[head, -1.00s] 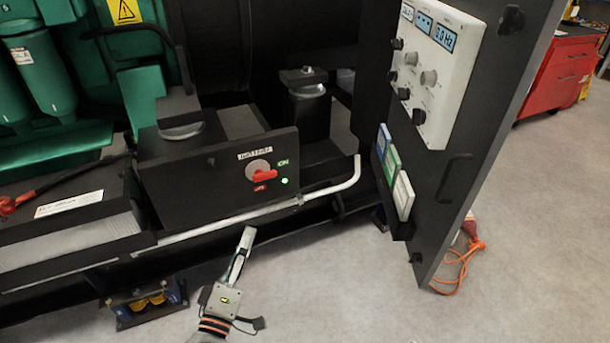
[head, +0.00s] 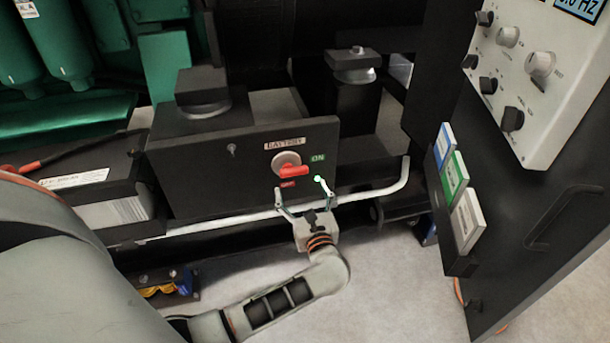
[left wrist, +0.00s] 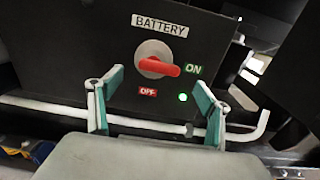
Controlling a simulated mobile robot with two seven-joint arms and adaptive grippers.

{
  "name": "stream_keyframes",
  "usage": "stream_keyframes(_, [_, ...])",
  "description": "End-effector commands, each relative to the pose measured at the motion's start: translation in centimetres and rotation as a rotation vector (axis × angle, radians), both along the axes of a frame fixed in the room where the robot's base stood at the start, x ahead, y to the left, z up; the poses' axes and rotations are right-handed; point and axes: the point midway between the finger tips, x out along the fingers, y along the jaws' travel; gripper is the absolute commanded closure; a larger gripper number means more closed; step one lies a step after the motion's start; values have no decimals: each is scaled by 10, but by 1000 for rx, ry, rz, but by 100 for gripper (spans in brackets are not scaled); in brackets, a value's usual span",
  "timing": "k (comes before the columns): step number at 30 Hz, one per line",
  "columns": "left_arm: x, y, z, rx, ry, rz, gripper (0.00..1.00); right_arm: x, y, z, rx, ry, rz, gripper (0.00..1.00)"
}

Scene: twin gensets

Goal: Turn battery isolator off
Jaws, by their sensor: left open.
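The battery isolator is a red handle (head: 295,171) on a round grey plate, set in a black panel (head: 220,175) under a BATTERY label. The handle lies nearly level and points right, towards the green ON mark (head: 318,159). The red OFF mark (left wrist: 148,91) is below it, and a green lamp (left wrist: 183,97) is lit. My left gripper (head: 304,186) is open just below and in front of the handle, not visibly touching it. In the left wrist view the red handle (left wrist: 158,67) shows above and between the spread fingers (left wrist: 157,98). My right gripper is not in view.
A pale pipe (head: 375,193) runs along below the panel, behind my left gripper. An open black cabinet door (head: 510,215) with a white control panel (head: 540,70) stands at the right. A battery (head: 105,180) sits at the left.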

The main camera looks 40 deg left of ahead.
Motion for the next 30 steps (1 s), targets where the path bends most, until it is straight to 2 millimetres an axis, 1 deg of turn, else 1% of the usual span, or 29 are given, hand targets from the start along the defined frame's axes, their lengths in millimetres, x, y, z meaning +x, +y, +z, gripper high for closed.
stream_keyframes(1, [6, 7, 2, 4, -2, 1, 22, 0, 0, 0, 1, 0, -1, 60])
stream_keyframes(6, [23, 28, 1, 5, 0, 0, 22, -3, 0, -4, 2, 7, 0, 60])
stream_keyframes(10, [33, 40, 0, 6, 2, -1, 22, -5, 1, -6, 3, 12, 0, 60])
stream_keyframes(15, [40, 47, 1, 3, 1, -2, 22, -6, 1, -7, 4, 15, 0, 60])
stream_keyframes(23, [40, 48, 1, 3, 1, -1, 22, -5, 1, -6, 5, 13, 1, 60])
stream_keyframes(26, [40, 48, 1, 4, 2, -2, 46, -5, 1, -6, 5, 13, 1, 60])
stream_keyframes(27, [40, 48, 1, 4, 2, -1, 56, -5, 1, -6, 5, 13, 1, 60])
stream_keyframes(28, [40, 48, 1, 4, 2, -1, 61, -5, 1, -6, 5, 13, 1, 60])
stream_keyframes(30, [40, 48, 1, 4, 2, -1, 61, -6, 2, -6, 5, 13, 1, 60])
